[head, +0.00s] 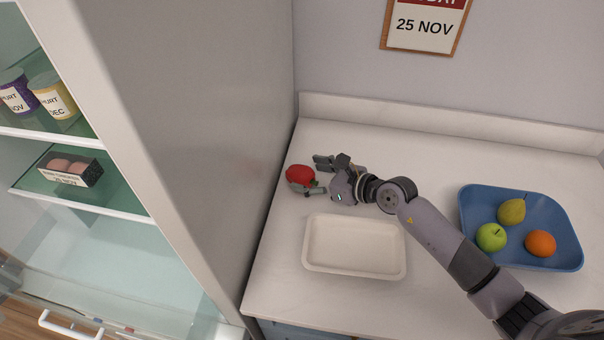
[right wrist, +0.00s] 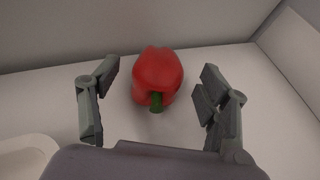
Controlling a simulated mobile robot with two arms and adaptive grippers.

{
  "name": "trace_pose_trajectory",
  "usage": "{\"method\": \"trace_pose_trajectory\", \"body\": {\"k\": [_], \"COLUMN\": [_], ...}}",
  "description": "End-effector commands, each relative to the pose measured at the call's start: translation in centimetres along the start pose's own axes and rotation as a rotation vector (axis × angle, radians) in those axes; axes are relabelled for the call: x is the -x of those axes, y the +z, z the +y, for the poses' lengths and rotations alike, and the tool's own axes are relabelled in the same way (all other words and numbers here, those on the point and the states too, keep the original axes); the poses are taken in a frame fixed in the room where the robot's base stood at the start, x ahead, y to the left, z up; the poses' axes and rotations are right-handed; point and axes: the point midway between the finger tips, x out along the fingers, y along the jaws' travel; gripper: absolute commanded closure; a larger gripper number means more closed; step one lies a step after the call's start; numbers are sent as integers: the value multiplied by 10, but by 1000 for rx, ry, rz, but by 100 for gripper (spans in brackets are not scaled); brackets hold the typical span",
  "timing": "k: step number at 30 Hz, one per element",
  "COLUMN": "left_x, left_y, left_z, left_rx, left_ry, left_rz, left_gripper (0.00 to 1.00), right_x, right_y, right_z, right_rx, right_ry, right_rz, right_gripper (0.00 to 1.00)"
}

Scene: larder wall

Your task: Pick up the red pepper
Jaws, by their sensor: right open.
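The red pepper (head: 300,174) lies on the white counter near its left end, close to the fridge's side wall. In the right wrist view the red pepper (right wrist: 157,75) shows whole, with its green stem towards me. My right gripper (head: 308,175) is open, its fingers pointing left towards the pepper. In the right wrist view the right gripper's (right wrist: 160,85) fingers stand apart, one on each side of the pepper, with gaps between. One finger partly covers the pepper's lower edge in the head view. My left gripper is not in view.
A white empty tray (head: 355,270) stands just in front of the pepper. A blue tray (head: 560,263) with a pear, a green apple and an orange stands at the right. The open fridge (head: 222,130) bounds the counter at left. The counter behind my arm is clear.

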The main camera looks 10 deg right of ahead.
Motion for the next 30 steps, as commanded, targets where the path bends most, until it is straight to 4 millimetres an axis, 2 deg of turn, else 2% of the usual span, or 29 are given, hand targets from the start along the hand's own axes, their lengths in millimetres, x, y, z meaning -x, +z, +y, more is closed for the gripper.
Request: {"method": "trace_pose_trajectory", "body": {"k": [1,6,14,30], "left_x": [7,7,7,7], "left_y": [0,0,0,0], "left_z": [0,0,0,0], "left_rx": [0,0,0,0], "left_ry": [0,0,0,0], "left_rz": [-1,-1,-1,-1], "left_gripper": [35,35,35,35], "right_x": [-8,-27,-30,-29], "right_y": [6,2,1,1], "right_z": [1,0,0,0], "right_rx": [-2,-1,0,0], "right_ry": [1,-1,-1,-1], "right_rz": [-2,-1,-1,0], "right_gripper": [30,30,30,65]}}
